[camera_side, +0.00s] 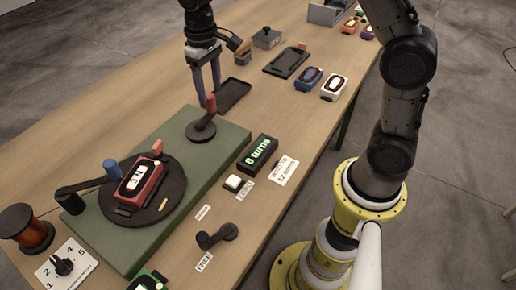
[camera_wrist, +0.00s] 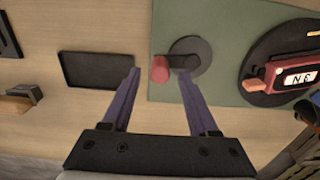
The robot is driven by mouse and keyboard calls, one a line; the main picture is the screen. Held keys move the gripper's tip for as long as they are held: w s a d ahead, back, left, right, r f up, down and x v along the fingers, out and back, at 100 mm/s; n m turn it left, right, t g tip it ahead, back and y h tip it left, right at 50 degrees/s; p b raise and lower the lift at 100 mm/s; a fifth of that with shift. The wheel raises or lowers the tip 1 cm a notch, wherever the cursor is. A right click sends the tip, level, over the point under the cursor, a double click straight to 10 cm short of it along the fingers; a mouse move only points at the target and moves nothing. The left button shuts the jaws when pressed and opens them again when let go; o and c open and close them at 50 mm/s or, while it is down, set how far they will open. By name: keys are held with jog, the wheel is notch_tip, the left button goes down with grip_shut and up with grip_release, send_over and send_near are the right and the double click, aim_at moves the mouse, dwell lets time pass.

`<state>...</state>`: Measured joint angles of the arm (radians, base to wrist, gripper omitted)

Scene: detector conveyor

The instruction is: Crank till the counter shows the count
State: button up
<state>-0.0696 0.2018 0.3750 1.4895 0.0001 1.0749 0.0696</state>
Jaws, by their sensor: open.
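A small crank with a dark round base (camera_side: 200,131) and a red upright knob (camera_side: 210,102) stands on the green plate (camera_side: 185,150). My gripper (camera_side: 207,99) points down at the knob, its two purple fingers apart. In the wrist view the knob (camera_wrist: 160,69) shows between the fingertips of my gripper (camera_wrist: 160,76); I cannot tell whether either finger touches it. The black counter (camera_side: 258,151) has green lettering that seems to read "8 turns". A white card (camera_side: 284,170) beside it seems to mention 12 turns.
A red device (camera_side: 141,184) sits on a black turntable (camera_side: 172,205) left of the crank. A black tray (camera_side: 233,94) lies close behind the gripper. A loose crank (camera_side: 216,236), a white button (camera_side: 233,183) and a dial (camera_side: 64,266) are nearer the front. Several coloured devices stand farther back.

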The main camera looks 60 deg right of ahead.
jog(key=shift+r, duration=2.5)
jog(key=shift+r, duration=0.1)
jog(key=s+d+r+t, duration=0.2)
jog(key=s+r+t, duration=0.2)
jog(key=s+r, duration=0.8)
jog(key=s+f, duration=0.4)
jog(key=s, duration=0.3)
jog(key=s+d+f+t, duration=0.1)
jog(key=s+f, duration=0.3)
jog(key=s, duration=0.3)
jog(key=shift+s+f+t, duration=0.3)
jog(key=shift+f, duration=0.05)
